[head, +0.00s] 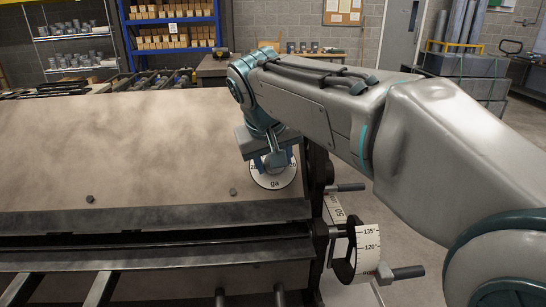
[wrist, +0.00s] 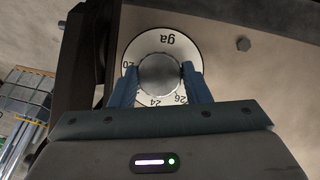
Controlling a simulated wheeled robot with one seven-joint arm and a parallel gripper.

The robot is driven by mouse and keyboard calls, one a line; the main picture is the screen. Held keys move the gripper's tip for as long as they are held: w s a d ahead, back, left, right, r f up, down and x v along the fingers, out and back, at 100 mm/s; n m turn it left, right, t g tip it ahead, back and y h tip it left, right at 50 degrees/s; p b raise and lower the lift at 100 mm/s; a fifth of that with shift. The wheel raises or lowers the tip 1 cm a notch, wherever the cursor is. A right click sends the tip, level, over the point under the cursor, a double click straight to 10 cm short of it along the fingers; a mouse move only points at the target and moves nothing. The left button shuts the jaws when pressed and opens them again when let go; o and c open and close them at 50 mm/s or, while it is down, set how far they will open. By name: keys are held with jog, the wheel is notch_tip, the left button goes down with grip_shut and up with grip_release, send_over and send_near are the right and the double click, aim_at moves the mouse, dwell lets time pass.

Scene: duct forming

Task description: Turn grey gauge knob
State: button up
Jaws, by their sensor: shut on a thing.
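The grey gauge knob (wrist: 160,74) is a round metal knob at the centre of a white dial (wrist: 165,36) marked "ga", 20, 24 and 26 in the wrist view. My gripper (wrist: 161,78) has one blue finger on each side of the knob and is shut on it. In the head view the dial (head: 273,181) sits at the right end of the machine's sloped panel. My gripper (head: 275,158) reaches down onto it there and hides most of the knob and the dial's upper part.
The sloped metal panel (head: 120,150) carries small bolts. An angle scale drum (head: 370,245) marked 135° and 120° with handles stands at the machine's right end, below my arm. A blue shelf (head: 172,40) with boxes is at the back. Open floor lies to the right.

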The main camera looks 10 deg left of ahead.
jog(key=shift+n+t+h, duration=0.3)
jog(key=shift+n, duration=0.6)
jog(key=o, duration=1)
jog(key=shift+c, duration=0.2)
jog(key=v, duration=1.4)
jog(key=shift+f, duration=0.1)
jog(key=shift+a, duration=0.1)
